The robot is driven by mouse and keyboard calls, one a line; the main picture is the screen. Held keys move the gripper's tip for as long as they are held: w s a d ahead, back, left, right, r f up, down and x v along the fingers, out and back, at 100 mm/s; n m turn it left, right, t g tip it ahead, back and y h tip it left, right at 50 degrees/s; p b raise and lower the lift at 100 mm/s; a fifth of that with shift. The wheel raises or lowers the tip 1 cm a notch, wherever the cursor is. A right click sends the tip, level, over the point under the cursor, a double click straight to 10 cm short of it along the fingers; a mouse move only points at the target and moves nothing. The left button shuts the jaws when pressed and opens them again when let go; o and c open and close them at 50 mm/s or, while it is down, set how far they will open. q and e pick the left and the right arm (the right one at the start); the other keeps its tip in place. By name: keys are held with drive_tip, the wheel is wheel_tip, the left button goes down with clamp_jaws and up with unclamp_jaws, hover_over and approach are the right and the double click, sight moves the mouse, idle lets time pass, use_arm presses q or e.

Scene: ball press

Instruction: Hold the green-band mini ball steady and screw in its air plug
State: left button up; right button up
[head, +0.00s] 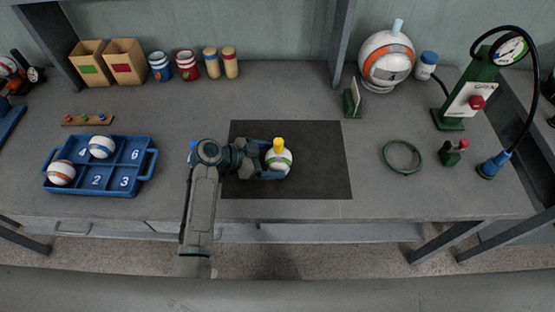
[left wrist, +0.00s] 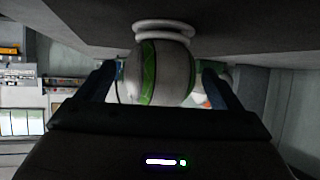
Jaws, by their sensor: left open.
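The green-band mini ball (head: 279,162) is white with a green stripe and sits on the dark mat (head: 315,150). A yellow plug (head: 278,144) stands upright at its top; I cannot tell how deep it sits. In the left wrist view the ball (left wrist: 163,75) rests against a white ring-shaped stand (left wrist: 165,28). My left gripper (head: 276,163) is open, its blue fingers on either side of the ball. In the left wrist view the left gripper (left wrist: 160,85) has a finger at each side of the ball, with gaps showing. My right gripper is not in view.
A blue numbered tray (head: 130,187) with two balls stands at the left. A green ring (head: 385,150) lies right of the mat, near a green gauge stand (head: 450,122) with a black hose. A large orange-band ball (head: 370,58) stands at the back. The mat's right side is clear.

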use_arm(q)
drive_tip(key=shift+x, duration=0.8)
drive_tip(key=c, duration=0.6)
drive_tip(key=o, duration=0.9)
drive_tip(key=shift+c, duration=0.2)
drive_tip(key=c, duration=0.9)
